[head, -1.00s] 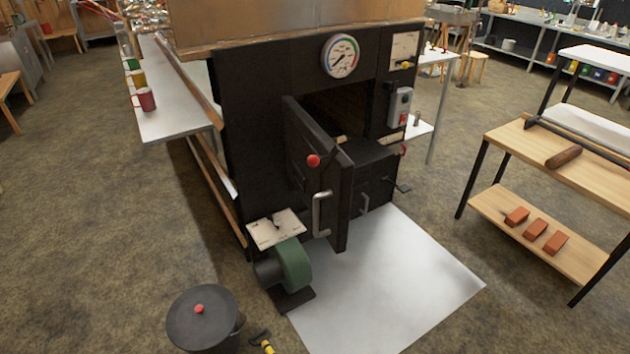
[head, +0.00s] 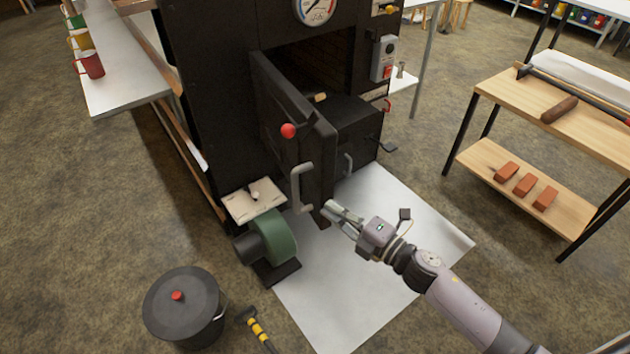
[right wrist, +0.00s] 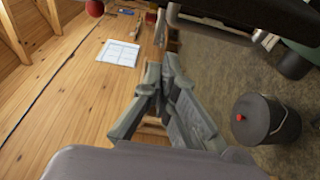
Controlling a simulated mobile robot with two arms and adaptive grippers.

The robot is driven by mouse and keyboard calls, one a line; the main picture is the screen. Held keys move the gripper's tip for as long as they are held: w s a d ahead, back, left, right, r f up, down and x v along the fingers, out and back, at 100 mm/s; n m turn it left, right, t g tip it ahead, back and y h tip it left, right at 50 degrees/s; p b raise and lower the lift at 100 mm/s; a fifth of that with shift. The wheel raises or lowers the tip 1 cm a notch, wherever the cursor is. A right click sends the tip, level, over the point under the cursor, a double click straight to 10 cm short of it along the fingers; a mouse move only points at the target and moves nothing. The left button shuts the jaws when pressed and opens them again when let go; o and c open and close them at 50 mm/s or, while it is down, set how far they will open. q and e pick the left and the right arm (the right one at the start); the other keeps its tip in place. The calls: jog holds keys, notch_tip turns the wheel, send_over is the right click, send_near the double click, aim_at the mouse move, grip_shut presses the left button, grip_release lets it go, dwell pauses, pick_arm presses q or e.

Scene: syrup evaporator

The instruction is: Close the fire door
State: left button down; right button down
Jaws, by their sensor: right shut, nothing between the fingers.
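The black fire door (head: 289,117) of the evaporator stands wide open in the head view, swung out from the firebox opening (head: 322,72). It carries a red knob (head: 288,131) and a pale vertical handle (head: 298,188). My right gripper (head: 330,209) is shut and empty, just right of the door's lower free edge and near the handle; I cannot tell whether it touches the door. It also shows shut in the right wrist view (right wrist: 160,78), with dark parts at the top there. My left gripper is not in view.
A green blower (head: 275,238) stands below the door. A lidded black bucket (head: 185,308) and a yellow-banded tool (head: 256,328) are at the lower left. A bare metal floor sheet (head: 350,290) lies in front. A wooden shelf cart (head: 500,110) stands at right.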

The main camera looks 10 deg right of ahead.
aim_at(319, 182)
jog(key=shift+w+a+r+p, duration=0.1)
jog(key=shift+w+a+p, duration=0.15)
jog(key=shift+w, duration=1.25)
jog(key=shift+w+a+p, duration=0.2)
jog(key=shift+w+a, duration=0.1)
jog(key=shift+w, duration=1.2)
jog(key=shift+w+a+r+p, duration=0.1)
jog(key=shift+w+a+p, duration=0.15)
jog(key=shift+w, duration=1.25)
